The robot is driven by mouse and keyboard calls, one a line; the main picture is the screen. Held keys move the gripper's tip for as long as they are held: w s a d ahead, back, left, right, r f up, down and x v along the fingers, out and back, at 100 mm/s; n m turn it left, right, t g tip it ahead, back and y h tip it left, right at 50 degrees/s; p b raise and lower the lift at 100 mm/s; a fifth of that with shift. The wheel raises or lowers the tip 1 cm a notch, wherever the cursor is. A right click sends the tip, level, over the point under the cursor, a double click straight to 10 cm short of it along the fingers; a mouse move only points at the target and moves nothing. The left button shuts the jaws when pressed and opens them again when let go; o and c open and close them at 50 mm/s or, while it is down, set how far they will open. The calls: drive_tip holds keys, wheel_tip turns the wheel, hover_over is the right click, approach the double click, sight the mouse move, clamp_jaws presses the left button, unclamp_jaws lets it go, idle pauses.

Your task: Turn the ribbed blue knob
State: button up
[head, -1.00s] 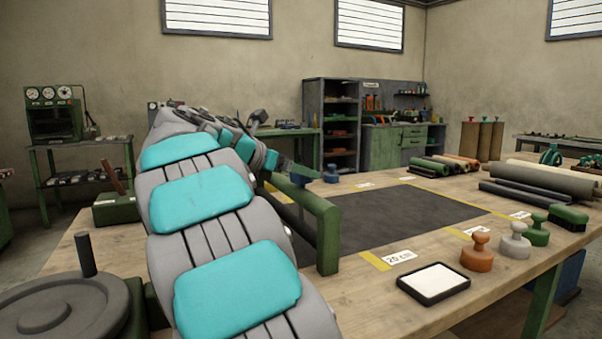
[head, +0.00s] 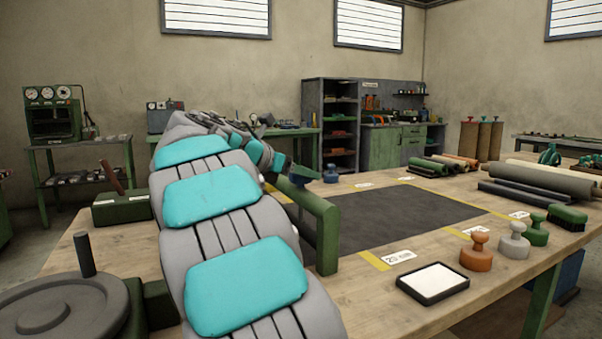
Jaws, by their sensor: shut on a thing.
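The blue knob (head: 331,174) stands upright at the far left edge of the dark mat, in the head view. It is small here and its ribs cannot be made out. My gripper (head: 309,174) is at its left side, low over the bench and just beyond the green frame. The gripper's end meets the knob's left side in the picture and is shut on it. The fingers are small and partly masked, so the exact contact cannot be seen. My arm covers the bench to the left of the gripper.
A green frame (head: 328,235) stands close in front of the gripper. The dark mat (head: 395,218) is clear. Orange (head: 477,252), grey (head: 514,241) and green knobbed pieces (head: 537,231) stand at right by a white-topped tray (head: 433,283). Rolls (head: 545,181) lie behind.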

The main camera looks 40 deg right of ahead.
drive_tip(key=c, duration=0.3)
drive_tip(key=shift+r+m+g, duration=0.15)
drive_tip(key=shift+m+g, duration=0.15)
drive_tip(key=shift+w+d+r+m+g, duration=0.1)
drive_tip(key=shift+m+g, duration=1.7)
drive_tip(key=shift+g, duration=0.2)
drive_tip(key=shift+m+g, duration=0.3)
drive_tip(key=shift+g, duration=0.2)
drive_tip(key=shift+f+y, duration=0.3)
drive_tip(key=o, duration=1.3)
drive_tip(key=shift+o, duration=0.2)
